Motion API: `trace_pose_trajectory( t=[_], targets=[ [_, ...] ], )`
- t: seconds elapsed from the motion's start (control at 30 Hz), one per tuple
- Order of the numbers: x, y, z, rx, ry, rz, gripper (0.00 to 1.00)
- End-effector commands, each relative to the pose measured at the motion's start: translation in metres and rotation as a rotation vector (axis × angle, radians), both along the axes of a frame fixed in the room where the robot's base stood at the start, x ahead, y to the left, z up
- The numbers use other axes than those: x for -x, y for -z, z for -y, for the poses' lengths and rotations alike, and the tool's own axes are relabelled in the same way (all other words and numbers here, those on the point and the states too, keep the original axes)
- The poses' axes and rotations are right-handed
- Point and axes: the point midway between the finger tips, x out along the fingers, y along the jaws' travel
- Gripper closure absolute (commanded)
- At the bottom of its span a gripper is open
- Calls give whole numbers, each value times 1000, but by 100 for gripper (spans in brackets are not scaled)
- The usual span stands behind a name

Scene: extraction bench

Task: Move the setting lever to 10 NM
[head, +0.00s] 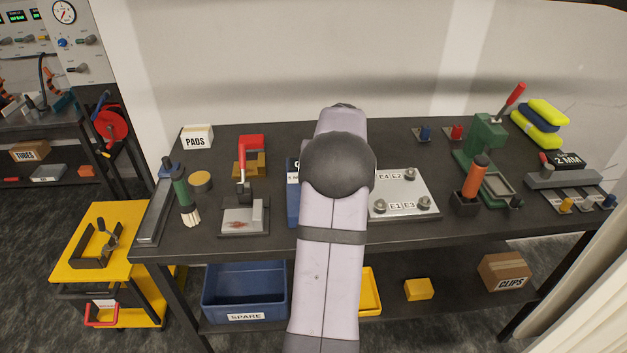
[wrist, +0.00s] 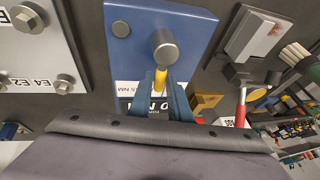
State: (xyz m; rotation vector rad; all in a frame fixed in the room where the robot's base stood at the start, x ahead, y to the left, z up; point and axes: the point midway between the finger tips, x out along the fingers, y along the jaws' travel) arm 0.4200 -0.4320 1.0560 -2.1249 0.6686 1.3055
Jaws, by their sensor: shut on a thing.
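The setting lever (wrist: 161,74) is a short yellow arm on a round grey pivot knob (wrist: 164,46). It sits on a blue plate (wrist: 190,30) in the wrist view. My gripper (wrist: 162,86) is shut on the lever, with a blue finger on either side of it. White labels ending in "NM" lie under and beside the fingers; a large one (wrist: 157,107) is partly covered, so its full number cannot be read. In the head view my arm hides the gripper and the lever; only the left edge of the blue plate (head: 292,205) shows.
A metal plate with bolts (head: 405,195) lies close right of the blue plate. A green press (head: 485,140) and an orange-handled tool (head: 474,178) stand farther right.

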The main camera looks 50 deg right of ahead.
Motion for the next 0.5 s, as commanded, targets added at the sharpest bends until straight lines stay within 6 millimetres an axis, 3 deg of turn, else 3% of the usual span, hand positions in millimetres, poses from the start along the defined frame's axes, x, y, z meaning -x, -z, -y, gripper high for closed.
trace_pose_trajectory(
  t=[0.5],
  targets=[
    [1,-2,2,2,47,2,100]
  ],
)
